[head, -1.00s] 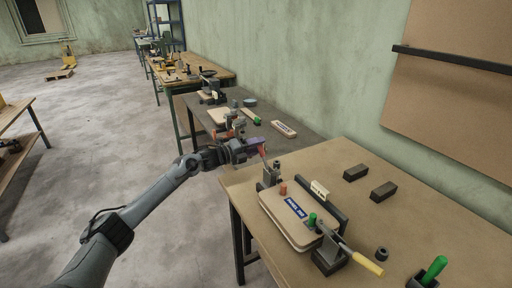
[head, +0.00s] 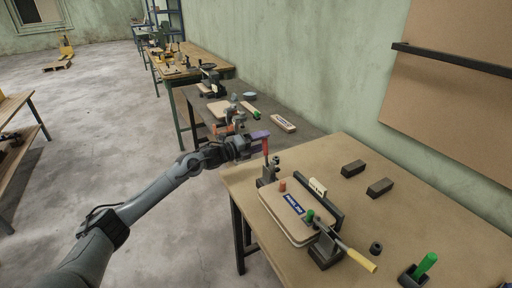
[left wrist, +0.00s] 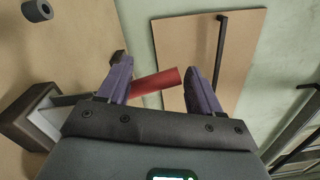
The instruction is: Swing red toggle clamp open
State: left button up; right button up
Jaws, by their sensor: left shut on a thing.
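The red toggle clamp (head: 265,147) is at the far left corner of the near table, and its red handle stands roughly upright above its dark metal base. My left gripper (head: 261,137) is at the handle's upper part, shut on it. In the left wrist view the red handle (left wrist: 155,82) lies between the two purple fingers. The fingers hide part of the handle in the head view. A tan curved board stack (head: 290,222) with a blue label lies on the table beside the clamp. My right gripper is not in view.
A yellow-handled clamp (head: 358,260) stands at the board's near right end. Two dark blocks (head: 380,188), a small dark ring (head: 376,248) and a green-handled tool (head: 426,263) are to the right. A cluttered second table (head: 290,145) stands behind my gripper.

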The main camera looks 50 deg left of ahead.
pick_arm(q)
jog(key=s+f+p, duration=0.1)
jog(key=s+p, duration=0.4)
jog(key=s, duration=0.2)
jog(key=shift+d+f+p, duration=0.2)
jog(key=shift+f+p, duration=0.1)
jog(key=shift+a+r, duration=0.1)
